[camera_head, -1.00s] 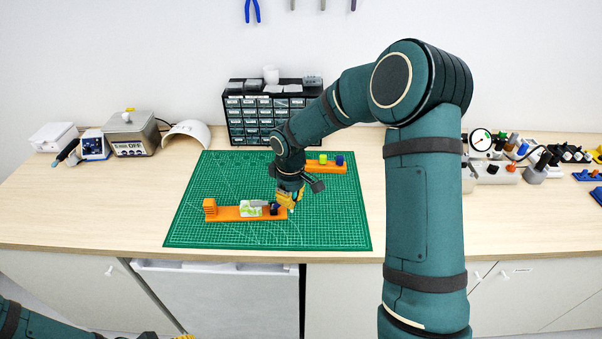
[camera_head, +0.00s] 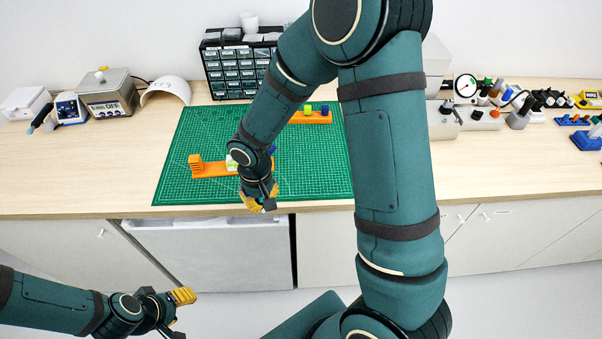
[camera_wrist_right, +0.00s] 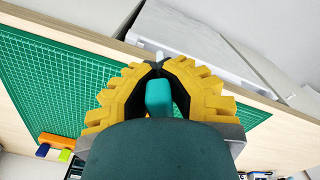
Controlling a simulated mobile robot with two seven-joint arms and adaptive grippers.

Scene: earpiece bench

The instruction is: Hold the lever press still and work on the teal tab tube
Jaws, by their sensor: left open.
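My right gripper (camera_head: 260,205) hangs over the front edge of the green mat, and its arm crosses the view. In the right wrist view its yellow fingers (camera_wrist_right: 160,70) close around a bright teal piece, which looks like the teal tab tube (camera_wrist_right: 158,97), with a pale tip beyond the fingertips. My left gripper (camera_head: 182,300) is open and empty, low at the left, in front of the bench and apart from it. An orange fixture (camera_head: 210,171) with a ribbed end block lies on the mat, partly hidden by my right arm. I cannot tell which thing is the lever press.
The green mat (camera_head: 175,190) has free room around the fixture. A second orange bar (camera_head: 318,118) with yellow-green and blue pegs stands behind. A drawer cabinet (camera_head: 225,70) is at the back. Devices (camera_head: 108,95) stand at the left and a gauge (camera_head: 466,86) at the right.

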